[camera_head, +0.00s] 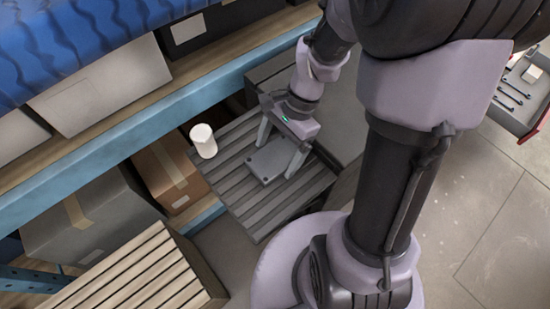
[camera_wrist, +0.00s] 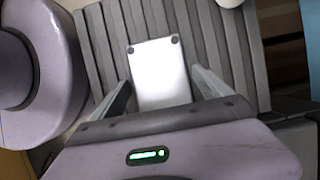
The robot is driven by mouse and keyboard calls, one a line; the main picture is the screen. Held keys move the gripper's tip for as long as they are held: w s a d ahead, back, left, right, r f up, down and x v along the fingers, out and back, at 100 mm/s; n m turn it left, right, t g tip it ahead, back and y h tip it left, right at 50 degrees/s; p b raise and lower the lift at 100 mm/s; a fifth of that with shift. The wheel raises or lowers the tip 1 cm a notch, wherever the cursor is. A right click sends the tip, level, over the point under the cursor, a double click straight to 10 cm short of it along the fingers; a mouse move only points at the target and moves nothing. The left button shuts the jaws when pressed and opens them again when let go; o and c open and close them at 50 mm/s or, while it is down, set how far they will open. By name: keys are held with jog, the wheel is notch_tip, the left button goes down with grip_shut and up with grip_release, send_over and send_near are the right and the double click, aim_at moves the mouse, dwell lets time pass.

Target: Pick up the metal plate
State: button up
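The metal plate (camera_head: 268,163) is a small flat grey rectangle lying on a dark grey slatted surface (camera_head: 240,188). In the wrist view the plate (camera_wrist: 158,72) looks bright white, with a dark round spot at each far corner; its near end is hidden behind my gripper's body. My gripper (camera_head: 275,161) is above the plate with its fingers apart, one at each long side. In the wrist view the gripper (camera_wrist: 162,82) shows narrow gaps beside the plate. It is open and holds nothing.
A white cylinder (camera_head: 203,141) stands at the slatted surface's left edge. Cardboard boxes (camera_head: 172,172) and a blue shelf beam (camera_head: 130,131) are to the left. A pale slatted crate (camera_head: 137,275) is at lower left. Open floor (camera_head: 490,210) lies on the right.

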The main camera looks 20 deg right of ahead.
jog(key=c, duration=1.5)
